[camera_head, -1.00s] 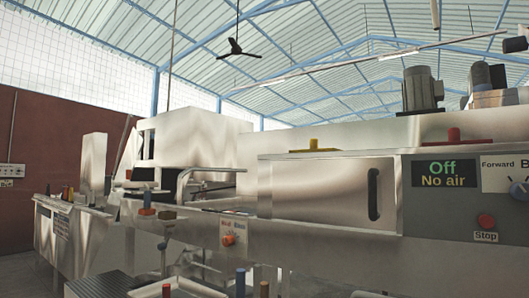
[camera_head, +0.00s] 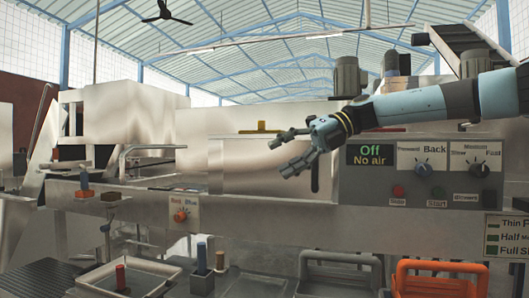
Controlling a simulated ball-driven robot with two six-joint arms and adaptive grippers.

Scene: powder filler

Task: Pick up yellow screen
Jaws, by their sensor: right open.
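The yellow screen (camera_head: 262,128) is a flat yellow piece with a small upright knob. It lies on top of the steel machine, near the middle of the view. My right gripper (camera_head: 280,154) comes in from the right. Its fingers are spread open and empty, in front of the machine's door. In the picture its upper fingertip is just below and to the right of the yellow screen. I cannot tell the depth gap between them. My left gripper is not in view.
The control panel (camera_head: 379,190) with knobs and buttons is below my right arm. A steel tray (camera_head: 105,284) with a red cylinder (camera_head: 120,278) stands at lower left. An orange crate (camera_head: 440,268) and grey crates (camera_head: 342,258) stand at lower right. Motors (camera_head: 350,77) stand on top of the machine.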

